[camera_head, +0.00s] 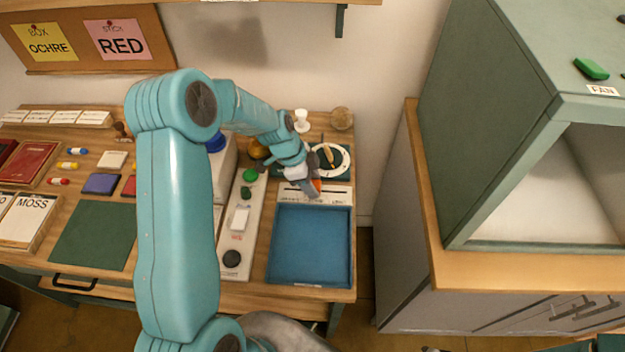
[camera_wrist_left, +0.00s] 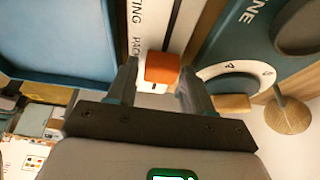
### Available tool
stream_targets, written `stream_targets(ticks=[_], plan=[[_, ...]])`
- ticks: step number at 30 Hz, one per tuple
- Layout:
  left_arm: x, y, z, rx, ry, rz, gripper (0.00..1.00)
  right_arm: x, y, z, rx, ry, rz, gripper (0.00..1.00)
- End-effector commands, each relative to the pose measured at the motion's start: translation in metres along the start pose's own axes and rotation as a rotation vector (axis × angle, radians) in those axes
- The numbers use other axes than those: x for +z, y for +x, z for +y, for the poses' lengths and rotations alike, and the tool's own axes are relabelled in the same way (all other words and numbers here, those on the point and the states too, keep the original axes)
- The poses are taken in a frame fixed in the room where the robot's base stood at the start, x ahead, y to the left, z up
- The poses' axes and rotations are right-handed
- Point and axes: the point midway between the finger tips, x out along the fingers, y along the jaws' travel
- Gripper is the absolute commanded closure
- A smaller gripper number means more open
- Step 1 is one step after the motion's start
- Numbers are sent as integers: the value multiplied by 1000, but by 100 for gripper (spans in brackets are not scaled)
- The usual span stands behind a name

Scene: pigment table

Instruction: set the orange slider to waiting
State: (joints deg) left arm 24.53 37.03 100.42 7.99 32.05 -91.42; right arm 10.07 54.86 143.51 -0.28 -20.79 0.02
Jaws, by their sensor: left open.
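The orange slider (camera_wrist_left: 162,68) is a small block on a white label strip (camera_wrist_left: 153,28). In the wrist view it sits by the lettering "PACK", with "TING" farther along the strip. My left gripper (camera_wrist_left: 157,80) is open, with one finger on each side of the slider and a small gap visible on both sides. In the head view my left gripper (camera_head: 311,190) reaches down over the strip and partly hides the orange slider (camera_head: 317,185). I cannot tell the fingertips' exact height above the strip. My right gripper is not in view.
A blue tray (camera_head: 312,204) lies just in front of the strip. A dial with a white ring (camera_head: 346,160) is behind it. A pale panel with buttons (camera_head: 235,258) stands to the left. A green cabinet (camera_head: 480,130) rises on the right.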

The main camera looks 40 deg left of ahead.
Motion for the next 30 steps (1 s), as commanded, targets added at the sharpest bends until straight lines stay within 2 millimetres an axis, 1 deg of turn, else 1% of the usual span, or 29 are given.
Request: stream_targets(ticks=[3,10,11,12,15,18,20,22,25,27,30], plan=[[0,5,-1,1,0,0,49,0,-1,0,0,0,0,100],[0,5,-1,0,1,0,49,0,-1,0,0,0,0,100],[0,5,-1,0,1,0,59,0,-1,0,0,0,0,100],[0,5,-1,0,1,0,72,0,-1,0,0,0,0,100],[0,5,-1,0,1,0,100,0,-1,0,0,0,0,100],[1,5,-1,0,0,0,100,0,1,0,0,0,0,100],[6,6,-1,-2,0,0,100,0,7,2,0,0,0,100],[19,4,-2,-4,-3,-1,100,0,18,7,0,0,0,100],[39,-3,-3,-7,-4,-1,100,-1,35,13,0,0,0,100],[51,-9,-2,-7,-3,-1,100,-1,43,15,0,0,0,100],[62,-17,-2,-4,-2,-1,100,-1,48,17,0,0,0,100]])
